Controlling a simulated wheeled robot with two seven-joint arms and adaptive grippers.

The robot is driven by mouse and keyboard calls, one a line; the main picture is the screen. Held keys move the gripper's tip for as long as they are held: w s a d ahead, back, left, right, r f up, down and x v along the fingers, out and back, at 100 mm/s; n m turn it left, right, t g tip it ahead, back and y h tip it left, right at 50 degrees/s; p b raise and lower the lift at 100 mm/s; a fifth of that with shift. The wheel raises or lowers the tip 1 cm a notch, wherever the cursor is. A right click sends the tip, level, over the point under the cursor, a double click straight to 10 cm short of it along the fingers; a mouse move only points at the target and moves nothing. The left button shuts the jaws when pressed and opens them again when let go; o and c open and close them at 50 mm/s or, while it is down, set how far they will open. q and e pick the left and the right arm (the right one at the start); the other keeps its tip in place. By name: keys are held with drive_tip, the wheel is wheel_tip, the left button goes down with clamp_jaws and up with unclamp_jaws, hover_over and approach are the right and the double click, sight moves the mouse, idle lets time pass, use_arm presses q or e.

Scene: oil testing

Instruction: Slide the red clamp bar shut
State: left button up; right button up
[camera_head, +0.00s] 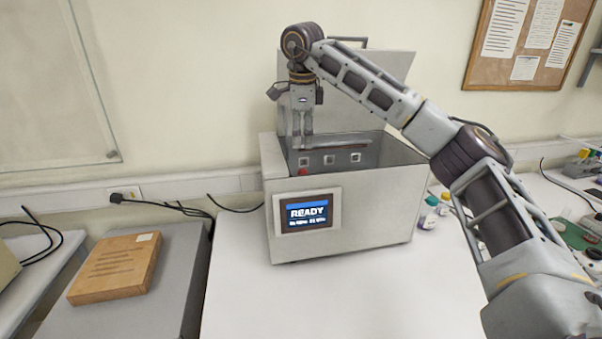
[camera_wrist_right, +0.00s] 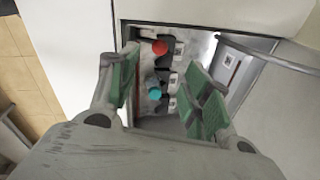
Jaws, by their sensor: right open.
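The grey oil testing machine (camera_head: 345,215) stands on the white table with its lid (camera_head: 375,75) raised. Inside its open chamber, a thin dark reddish bar (camera_head: 350,148) runs across near the back; I cannot tell surely if this is the clamp bar. A small red piece (camera_head: 303,171) shows below my right gripper (camera_head: 302,143), which points down into the chamber's left part. In the right wrist view the red piece (camera_wrist_right: 160,47) and a teal round piece (camera_wrist_right: 154,93) lie between the green-padded fingers of the open gripper (camera_wrist_right: 166,88). I see no contact. My left gripper is out of view.
The machine's screen (camera_head: 307,213) reads READY. The chamber walls and raised lid surround my right gripper closely. A brown box (camera_head: 115,267) lies on a grey surface at left. Small bottles (camera_head: 430,212) stand right of the machine. The table in front is clear.

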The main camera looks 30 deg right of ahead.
sight(302, 173)
drive_tip(key=shift+s, duration=0.1)
drive_tip(key=shift+w+d+f+p, duration=0.2)
drive_tip(key=shift+w+f+p, duration=0.2)
drive_tip(key=shift+f, duration=1.85)
drive_tip(key=shift+w+d+f+p, duration=0.2)
drive_tip(key=shift+w+f, duration=0.25)
drive_tip(key=shift+f, duration=1.85)
drive_tip(key=shift+w+d+f+p, duration=0.15)
drive_tip(key=shift+w+f+p, duration=0.3)
drive_tip(key=shift+f, duration=1.8)
drive_tip(key=shift+c, duration=0.3)
clamp_jaws()
